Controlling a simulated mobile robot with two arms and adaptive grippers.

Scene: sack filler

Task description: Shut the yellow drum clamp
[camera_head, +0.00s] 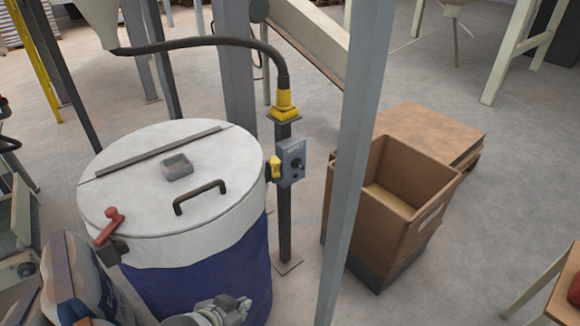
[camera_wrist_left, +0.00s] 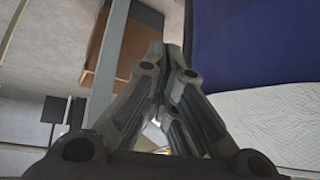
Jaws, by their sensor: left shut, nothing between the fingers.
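The yellow drum clamp (camera_head: 275,168) sits at the right rim of the drum's white lid (camera_head: 215,150), beside a grey control box. Its handle stands roughly upright; I cannot tell whether it is latched. A red clamp (camera_head: 108,227) is on the lid's left rim. The drum (camera_head: 220,270) has a dark blue body, which also fills the upper right of the left wrist view (camera_wrist_left: 255,40). My left gripper (camera_head: 234,305) is low in front of the drum, well below the yellow clamp. Its fingers (camera_wrist_left: 166,62) are shut and empty. My right gripper is not in view.
A grey control box (camera_head: 291,163) is on a dark post right of the drum. A grey upright (camera_head: 352,170) stands in front of a brown bin (camera_head: 375,205). A filled sack (camera_head: 80,280) is at the lower left. A black hose (camera_head: 200,43) arches above the lid.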

